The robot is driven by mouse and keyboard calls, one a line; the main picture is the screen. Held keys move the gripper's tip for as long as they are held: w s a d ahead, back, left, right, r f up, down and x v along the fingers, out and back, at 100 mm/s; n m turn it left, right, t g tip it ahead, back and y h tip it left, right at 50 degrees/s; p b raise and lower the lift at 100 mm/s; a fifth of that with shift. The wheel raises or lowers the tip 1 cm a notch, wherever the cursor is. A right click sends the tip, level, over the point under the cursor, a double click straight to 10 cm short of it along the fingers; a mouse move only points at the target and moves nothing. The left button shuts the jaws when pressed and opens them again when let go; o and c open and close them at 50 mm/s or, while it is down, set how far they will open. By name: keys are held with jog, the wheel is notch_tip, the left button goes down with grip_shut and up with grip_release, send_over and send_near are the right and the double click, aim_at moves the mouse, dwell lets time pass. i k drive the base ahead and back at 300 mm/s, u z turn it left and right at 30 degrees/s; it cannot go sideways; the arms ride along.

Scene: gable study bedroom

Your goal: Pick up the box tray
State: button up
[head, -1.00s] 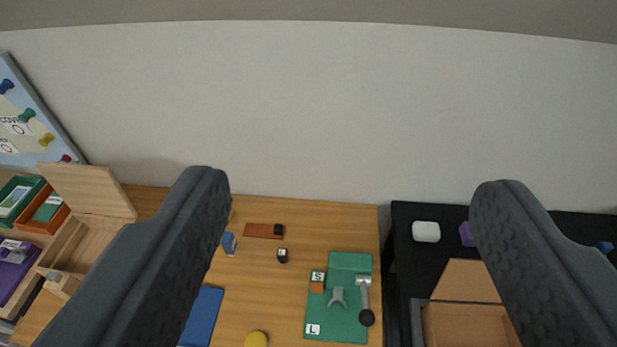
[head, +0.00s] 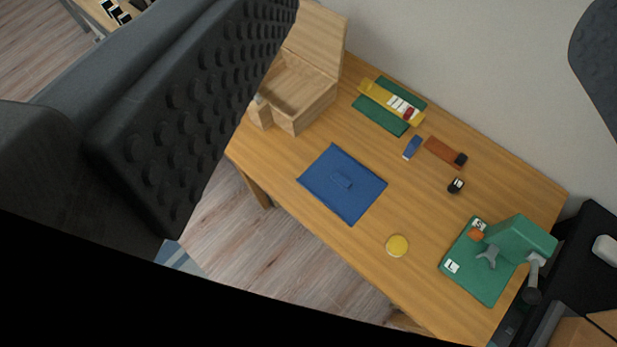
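My gripper (head: 430,35) is open. One dark ribbed finger fills the left of the view and the other shows at the upper right edge, with nothing between them. Nothing in view is clearly marked as the box tray. A light wooden box (head: 318,104) with a raised lid stands at the desk's far left end, partly hidden behind my left finger. A yellow tray-like piece (head: 379,94) holding small items lies across a green mat (head: 378,117) at the desk's back edge. My fingers appear well above the desk.
The wooden desk (head: 420,190) bears a blue folder (head: 335,198), a yellow disc (head: 397,246), a blue eraser-like block (head: 412,147), a red-brown strip (head: 440,150) and a green stand (head: 523,237). A black surface (head: 585,240) adjoins at right. Wood floor (head: 235,225) is open at left.

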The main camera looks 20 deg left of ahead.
aim_at(346, 186)
jog(key=z, duration=1.4)
jog(key=k, duration=1.25)
jog(key=u, duration=1.05)
jog(key=i, duration=1)
jog(key=z, duration=0.05)
